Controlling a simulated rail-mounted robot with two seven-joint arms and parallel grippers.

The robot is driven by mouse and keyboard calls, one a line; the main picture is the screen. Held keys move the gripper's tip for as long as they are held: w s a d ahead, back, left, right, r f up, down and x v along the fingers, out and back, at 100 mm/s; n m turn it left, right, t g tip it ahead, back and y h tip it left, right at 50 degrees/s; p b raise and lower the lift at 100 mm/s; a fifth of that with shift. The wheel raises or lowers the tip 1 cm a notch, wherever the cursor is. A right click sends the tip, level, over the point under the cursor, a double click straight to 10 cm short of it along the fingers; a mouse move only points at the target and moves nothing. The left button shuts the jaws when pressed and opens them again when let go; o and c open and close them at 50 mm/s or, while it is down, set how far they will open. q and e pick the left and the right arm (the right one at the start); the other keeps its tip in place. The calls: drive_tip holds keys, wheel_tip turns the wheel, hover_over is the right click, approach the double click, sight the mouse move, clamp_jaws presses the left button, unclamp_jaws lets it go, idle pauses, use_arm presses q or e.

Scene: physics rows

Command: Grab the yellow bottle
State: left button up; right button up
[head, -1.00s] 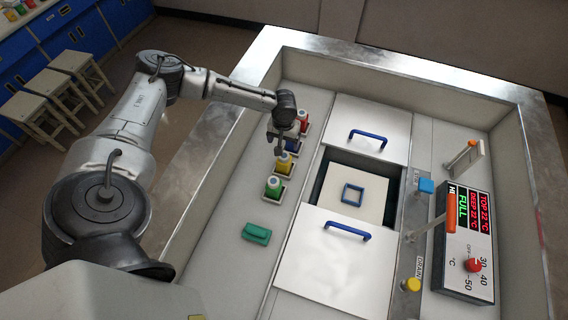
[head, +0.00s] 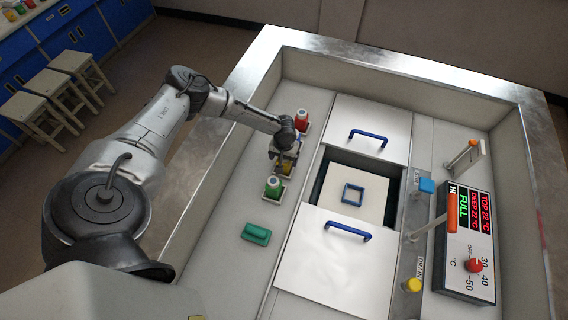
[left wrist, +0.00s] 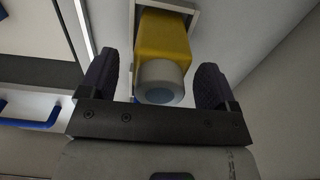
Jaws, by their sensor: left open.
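The yellow bottle (head: 286,168) stands in a small white tray in the row on the left side of the bench, partly hidden by my left gripper (head: 280,160) in the head view. In the left wrist view the yellow bottle (left wrist: 162,45) shows its yellow body and pale cap, with the cap between the two dark fingers of my left gripper (left wrist: 154,90). The fingers are open, with a gap on each side of the cap. My right gripper is not in view.
A green bottle (head: 273,186) stands nearer in the row and a red bottle (head: 302,120) farther. A green block (head: 256,234) lies in front. White lids with blue handles (head: 348,230) and a control panel (head: 468,240) are to the right.

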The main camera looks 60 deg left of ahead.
use_arm(q)
drive_tip(key=shift+f, duration=0.15)
drive_tip(key=shift+c, duration=0.4)
drive_tip(key=c, duration=1)
